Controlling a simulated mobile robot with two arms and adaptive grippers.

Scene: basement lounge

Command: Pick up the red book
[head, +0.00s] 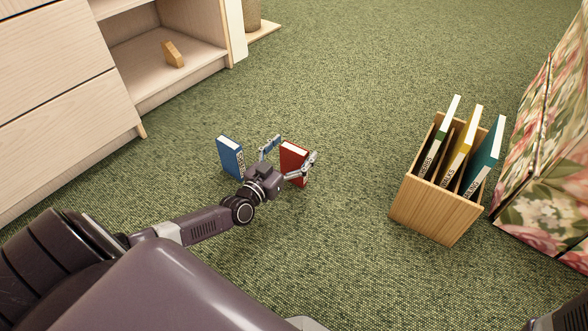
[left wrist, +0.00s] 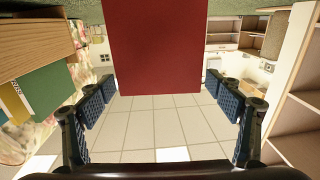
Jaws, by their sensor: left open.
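The red book (head: 293,163) stands upright on the green carpet near the middle of the head view. My left gripper (head: 291,152) is open, with one finger on each side of the red book. In the left wrist view the red book (left wrist: 155,45) is a large red face at the top centre, and the open fingers (left wrist: 163,105) stand apart to its left and right. My right gripper is not visible.
A blue book (head: 230,157) stands upright just left of my left gripper. A wooden box (head: 436,210) holding several books stands to the right, by a floral sofa (head: 545,170). A pale cabinet (head: 60,100) with a small wooden block (head: 173,54) is at upper left.

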